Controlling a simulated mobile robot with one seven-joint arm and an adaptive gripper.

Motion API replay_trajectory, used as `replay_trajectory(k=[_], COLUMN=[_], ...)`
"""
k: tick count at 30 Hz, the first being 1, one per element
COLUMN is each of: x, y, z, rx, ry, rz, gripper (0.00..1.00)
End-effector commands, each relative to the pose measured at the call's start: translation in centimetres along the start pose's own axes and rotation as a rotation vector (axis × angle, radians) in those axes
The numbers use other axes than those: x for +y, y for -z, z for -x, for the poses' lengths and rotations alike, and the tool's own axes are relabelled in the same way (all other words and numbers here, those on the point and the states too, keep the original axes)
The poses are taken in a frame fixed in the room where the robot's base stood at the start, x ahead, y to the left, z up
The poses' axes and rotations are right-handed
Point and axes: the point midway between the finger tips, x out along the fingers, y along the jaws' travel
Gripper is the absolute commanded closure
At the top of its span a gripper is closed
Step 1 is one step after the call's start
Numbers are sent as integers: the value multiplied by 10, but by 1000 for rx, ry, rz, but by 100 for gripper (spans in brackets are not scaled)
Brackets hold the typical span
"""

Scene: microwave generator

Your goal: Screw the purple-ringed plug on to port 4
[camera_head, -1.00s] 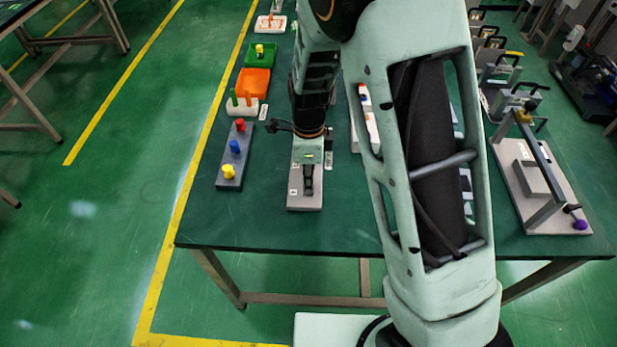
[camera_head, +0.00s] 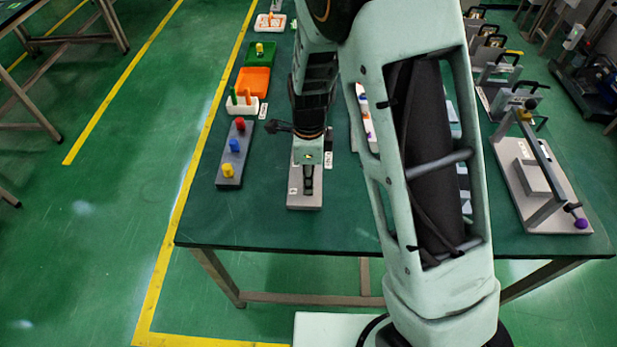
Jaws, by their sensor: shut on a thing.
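My gripper (camera_head: 308,190) points down over a light grey board (camera_head: 304,206) near the front of the green table. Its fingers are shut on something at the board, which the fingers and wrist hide. I cannot make out a purple ring or a port number there. A small label shows on the board's left side. Part of a white board with small coloured parts (camera_head: 366,120), one of them purple, shows behind my arm to the right.
A dark grey board (camera_head: 230,172) with red, blue and yellow pegs stands left of my gripper. Behind it are a white block with pegs (camera_head: 242,106), an orange tray (camera_head: 253,81) and a green tray (camera_head: 259,60). A clamp fixture (camera_head: 540,185) with a purple knob stands at right. The front table strip is clear.

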Motion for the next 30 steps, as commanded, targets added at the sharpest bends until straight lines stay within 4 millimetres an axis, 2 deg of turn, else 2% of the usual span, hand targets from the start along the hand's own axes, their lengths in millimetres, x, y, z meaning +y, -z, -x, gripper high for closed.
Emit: replay_trajectory(k=[6,7,12,23,26,30], x=[0,0,0,-1,-1,-2], y=[0,0,0,0,-1,-1], z=[-6,-5,-5,0,11,38], rx=[0,0,0,-1,-1,-3], ry=[-1,-1,0,2,3,6], rz=[0,0,0,0,0,0], gripper=[100,81,62,61,61,61])
